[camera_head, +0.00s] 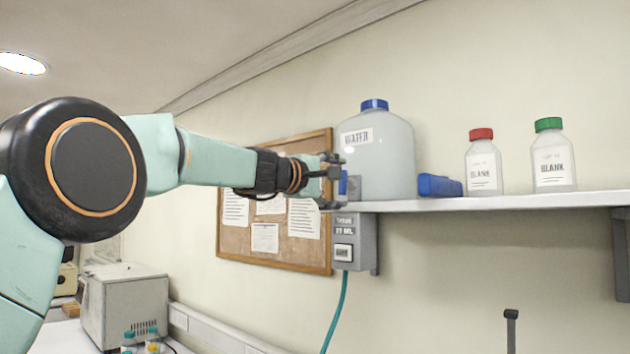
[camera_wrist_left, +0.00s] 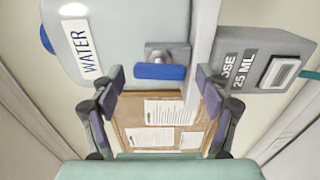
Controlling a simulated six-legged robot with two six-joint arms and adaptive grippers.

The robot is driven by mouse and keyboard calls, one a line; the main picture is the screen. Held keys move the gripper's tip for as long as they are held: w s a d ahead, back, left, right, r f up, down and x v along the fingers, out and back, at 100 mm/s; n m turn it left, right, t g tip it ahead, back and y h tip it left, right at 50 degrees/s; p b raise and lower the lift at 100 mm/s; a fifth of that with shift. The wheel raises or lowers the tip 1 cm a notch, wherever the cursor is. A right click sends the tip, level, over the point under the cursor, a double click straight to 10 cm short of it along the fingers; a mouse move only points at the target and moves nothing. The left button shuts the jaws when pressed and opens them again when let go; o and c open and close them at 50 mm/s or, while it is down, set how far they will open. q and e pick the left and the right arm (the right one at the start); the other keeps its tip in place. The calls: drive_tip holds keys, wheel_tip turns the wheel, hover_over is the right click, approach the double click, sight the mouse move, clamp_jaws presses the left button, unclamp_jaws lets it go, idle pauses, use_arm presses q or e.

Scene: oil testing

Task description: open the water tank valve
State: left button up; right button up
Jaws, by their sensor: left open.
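The water tank (camera_head: 385,155) is a pale, translucent jug with a blue cap and a WATER label, standing on the wall shelf. In the left wrist view the tank (camera_wrist_left: 125,30) fills the upper left. Its valve has a blue handle (camera_wrist_left: 160,72) on a grey mount, and the handle shows as a narrow blue piece (camera_head: 343,183) in the head view. My left gripper (camera_head: 335,180) is at the tank's front left, by the valve. In the left wrist view its open fingers (camera_wrist_left: 160,85) stand on either side of the blue handle, with visible gaps. My right gripper is not in view.
A grey dispenser box (camera_head: 362,243) with a green hose (camera_head: 336,312) hangs below the shelf (camera_head: 500,203). A blue object (camera_head: 440,186) and two BLANK bottles, red-capped (camera_head: 483,165) and green-capped (camera_head: 553,160), stand right of the tank. A corkboard (camera_head: 232,235) is behind my gripper.

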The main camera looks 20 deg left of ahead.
use_arm(q)
drive_tip(key=v, duration=1)
drive_tip(key=shift+s, duration=0.2)
